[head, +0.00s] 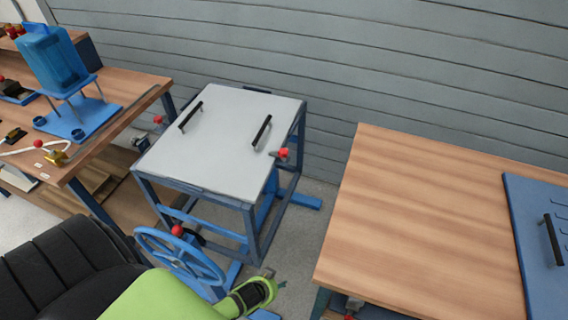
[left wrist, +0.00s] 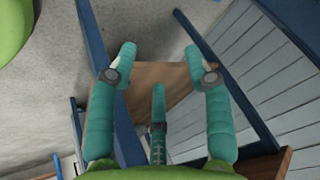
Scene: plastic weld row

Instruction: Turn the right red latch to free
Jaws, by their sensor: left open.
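The right red latch (head: 282,153) is a small red knob on the right side of a blue stand (head: 250,228), just below the right edge of its grey top plate (head: 210,158). My green left arm enters the head view from the lower left and ends low in front of the stand, apart from the latch. Its fingers are not clear there. In the left wrist view my left gripper (left wrist: 160,62) has three teal fingers spread open with nothing between them. The latch cannot be made out in that view. My right gripper is not in view.
The plate has two black handles (head: 262,132). Another red knob (head: 158,119) is at its left side. A blue handwheel (head: 180,258) stands in front. A wooden table (head: 420,220) is at right, a cluttered bench (head: 120,85) at left, with a floor gap between stand and table.

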